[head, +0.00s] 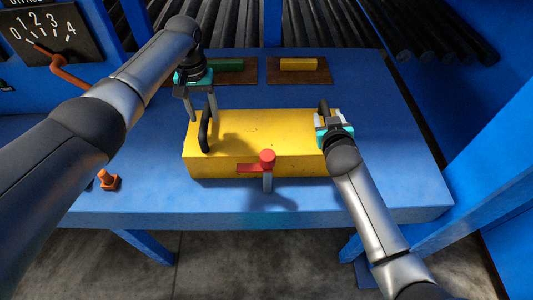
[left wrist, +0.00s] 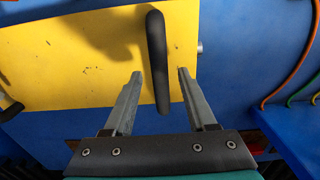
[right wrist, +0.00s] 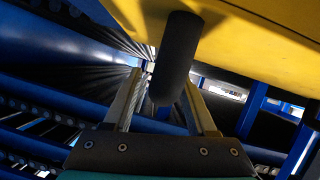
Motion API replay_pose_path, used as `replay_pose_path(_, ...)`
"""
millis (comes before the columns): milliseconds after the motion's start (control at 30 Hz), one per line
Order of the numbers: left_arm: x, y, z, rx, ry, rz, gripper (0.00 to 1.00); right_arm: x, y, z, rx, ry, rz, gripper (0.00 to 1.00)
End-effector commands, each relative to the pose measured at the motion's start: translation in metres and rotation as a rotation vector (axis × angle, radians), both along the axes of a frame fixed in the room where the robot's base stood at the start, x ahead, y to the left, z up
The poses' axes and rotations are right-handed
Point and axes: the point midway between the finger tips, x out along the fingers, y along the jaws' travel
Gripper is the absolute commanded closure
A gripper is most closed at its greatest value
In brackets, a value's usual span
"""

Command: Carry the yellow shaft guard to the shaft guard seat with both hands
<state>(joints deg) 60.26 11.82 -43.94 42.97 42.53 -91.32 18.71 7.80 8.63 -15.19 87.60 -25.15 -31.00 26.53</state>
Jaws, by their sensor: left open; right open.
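The yellow shaft guard (head: 240,150) is a long box lying on the blue table, with a black handle at each end. My left gripper (head: 201,104) is open at the left handle (head: 205,128); in the left wrist view this handle (left wrist: 157,60) stands between the two spread fingers (left wrist: 160,72), which do not close on it. My right gripper (head: 326,117) is open at the right end; in the right wrist view the right handle (right wrist: 175,60) lies between the open fingers (right wrist: 163,80). I cannot make out the shaft guard seat with certainty.
A red lever on a grey post (head: 267,160) stands at the guard's front face. An orange bolt-like piece (head: 109,180) sits at front left. Brown boards with a green block (head: 228,64) and a yellow block (head: 298,64) lie at the back. The table's right part (head: 395,150) is clear.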

Motion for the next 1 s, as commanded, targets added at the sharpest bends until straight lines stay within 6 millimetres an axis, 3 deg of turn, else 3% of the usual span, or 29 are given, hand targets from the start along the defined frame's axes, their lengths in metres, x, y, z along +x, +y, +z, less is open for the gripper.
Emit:
replay_pose_path(200, 0.001, 0.0, 0.051, 0.0, -0.005, 0.0, 0.43, 0.0, 0.0, 0.0, 0.0, 0.0, 0.0, 0.43)
replay_pose_path(400, 0.001, 0.0, 0.083, 0.001, -0.002, 0.0, 0.43, 0.0, 0.0, 0.0, 0.0, 0.0, 0.0, 0.43)
replay_pose_path(667, 0.0, 0.0, 0.095, 0.001, 0.0, 0.001, 0.43, -0.004, 0.0, 0.001, 0.0, 0.0, 0.001, 0.43)
replay_pose_path(1000, 0.0, 0.0, 0.095, 0.001, 0.0, 0.0, 0.43, -0.041, 0.003, 0.016, 0.002, 0.0, 0.0, 0.43)
